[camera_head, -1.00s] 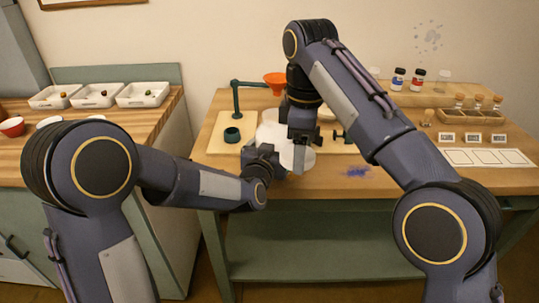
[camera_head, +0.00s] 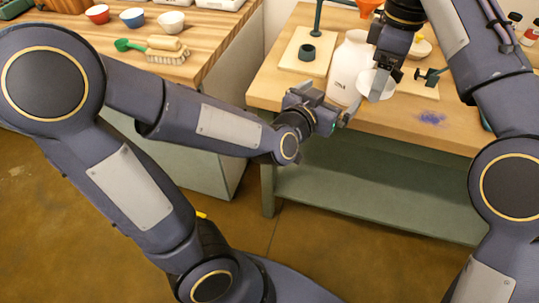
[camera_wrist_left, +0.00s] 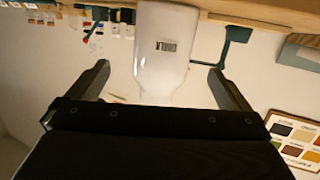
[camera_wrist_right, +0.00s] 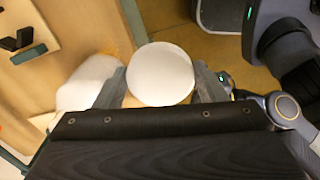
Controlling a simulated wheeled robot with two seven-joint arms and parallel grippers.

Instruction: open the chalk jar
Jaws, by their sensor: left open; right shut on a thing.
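The chalk jar (camera_head: 352,62) is a white, upright jar with a dark label, standing on the table. It also shows in the left wrist view (camera_wrist_left: 162,62), upside down there, with its label readable. My right gripper (camera_head: 384,76) is shut on the white round lid (camera_head: 372,86), held tilted off the jar, in front and to the right of it. The lid fills the space between the fingers in the right wrist view (camera_wrist_right: 160,74). My left gripper (camera_head: 328,103) is open and empty in front of the jar, its fingers apart from it.
A green stand on a board (camera_head: 300,62) with a dark ring is left of the jar, and an orange funnel (camera_head: 368,6) is behind. A blue powder patch (camera_head: 432,118) lies on the table at right. A brush (camera_head: 167,54) and bowls are on the left counter.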

